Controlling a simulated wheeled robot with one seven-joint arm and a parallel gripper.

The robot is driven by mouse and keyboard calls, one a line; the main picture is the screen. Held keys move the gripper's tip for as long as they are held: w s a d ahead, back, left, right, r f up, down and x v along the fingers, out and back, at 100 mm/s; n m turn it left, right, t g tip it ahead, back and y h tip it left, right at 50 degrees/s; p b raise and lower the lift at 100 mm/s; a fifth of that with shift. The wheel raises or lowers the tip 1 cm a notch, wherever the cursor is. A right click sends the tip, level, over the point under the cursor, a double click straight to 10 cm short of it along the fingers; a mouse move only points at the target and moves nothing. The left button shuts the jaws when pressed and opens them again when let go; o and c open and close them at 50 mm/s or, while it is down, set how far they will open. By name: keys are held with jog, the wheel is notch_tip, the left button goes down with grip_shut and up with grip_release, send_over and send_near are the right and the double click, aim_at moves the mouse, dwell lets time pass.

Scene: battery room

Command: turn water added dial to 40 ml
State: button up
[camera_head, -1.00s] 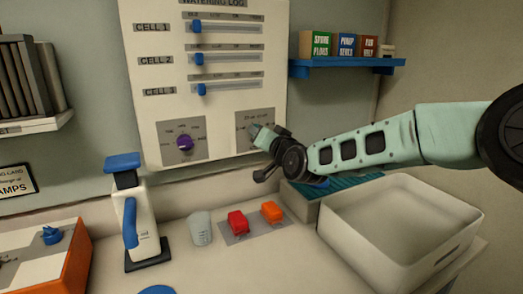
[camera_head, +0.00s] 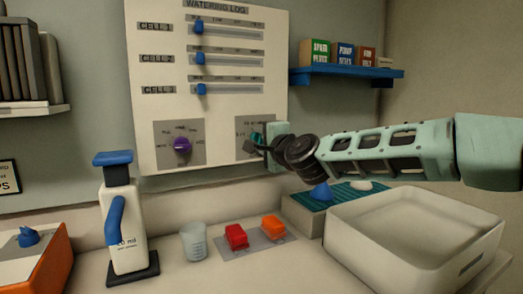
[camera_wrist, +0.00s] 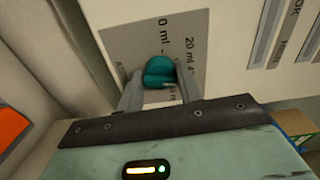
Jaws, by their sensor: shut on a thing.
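The teal dial (camera_wrist: 160,72) sits on a grey plate (camera_wrist: 125,40) with ml marks, among them "0 ml" and "20 ml"; other marks are partly hidden. In the head view the teal dial (camera_head: 257,138) is at the lower right of the white watering log board (camera_head: 225,100), mostly behind my gripper (camera_head: 262,147). In the wrist view my gripper (camera_wrist: 160,92) has its two fingers on either side of the dial, shut on it. I cannot tell which mark the dial points to.
A purple dial (camera_head: 182,145) is to the left on the board, below three blue sliders. A white bottle with a blue top (camera_head: 122,225), a beaker (camera_head: 194,242), red (camera_head: 236,237) and orange (camera_head: 273,227) blocks and a white tray (camera_head: 415,230) stand on the counter below.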

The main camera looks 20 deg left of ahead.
jog(key=shift+w+m+b, duration=0.1)
jog(key=shift+m+b, duration=0.55)
jog(key=shift+m, duration=0.55)
jog(key=o, duration=1)
jog(key=shift+d, duration=0.1)
jog(key=b+v, duration=0.3)
jog(key=v, duration=1.4)
jog(key=shift+s+d+b, duration=0.1)
jog(key=shift+s+b, duration=0.15)
jog(key=shift+b, duration=0.15)
